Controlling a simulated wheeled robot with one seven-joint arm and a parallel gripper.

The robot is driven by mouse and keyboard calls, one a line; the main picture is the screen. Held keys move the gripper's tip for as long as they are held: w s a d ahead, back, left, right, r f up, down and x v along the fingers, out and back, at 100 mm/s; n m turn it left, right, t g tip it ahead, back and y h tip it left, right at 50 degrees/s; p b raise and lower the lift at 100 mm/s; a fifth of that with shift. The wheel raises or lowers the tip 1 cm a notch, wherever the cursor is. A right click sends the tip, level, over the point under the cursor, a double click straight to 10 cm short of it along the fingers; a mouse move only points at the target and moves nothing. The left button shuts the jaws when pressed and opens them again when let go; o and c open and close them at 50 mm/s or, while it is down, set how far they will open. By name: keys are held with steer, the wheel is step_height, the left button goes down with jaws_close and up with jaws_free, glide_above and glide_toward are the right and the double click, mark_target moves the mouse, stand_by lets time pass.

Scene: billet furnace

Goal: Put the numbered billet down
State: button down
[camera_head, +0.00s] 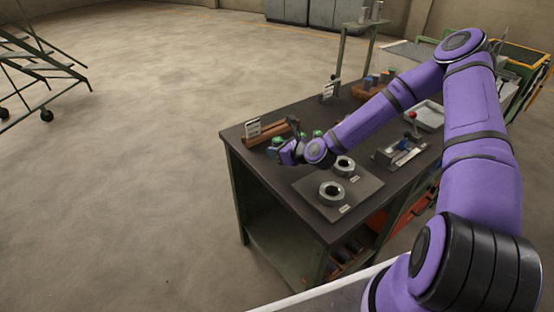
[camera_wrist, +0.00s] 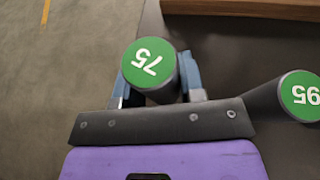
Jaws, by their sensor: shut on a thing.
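A dark cylindrical billet with a green end marked 75 (camera_wrist: 150,64) stands between the two fingers of my gripper (camera_wrist: 160,85) in the wrist view. The fingers are shut on it. A second dark billet with a green end (camera_wrist: 300,95) is to the right, apart from the fingers; its number is partly cut off. In the head view my gripper (camera_head: 288,153) is low over the near left part of the dark workbench (camera_head: 262,165), with green-ended billets close around it. Whether the held billet touches the bench is hidden.
A grey plate (camera_head: 367,188) with two hexagonal ring holders, front (camera_head: 331,192) and rear (camera_head: 344,166), lies right of my gripper. A brown wooden block (camera_wrist: 240,8) and a white label card (camera_head: 253,127) are behind it. A fixture (camera_head: 400,152) stands farther right.

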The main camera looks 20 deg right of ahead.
steer(key=shift+f, duration=1.95)
steer(key=shift+f, duration=0.1)
steer(key=c, duration=0.7)
jaws_free()
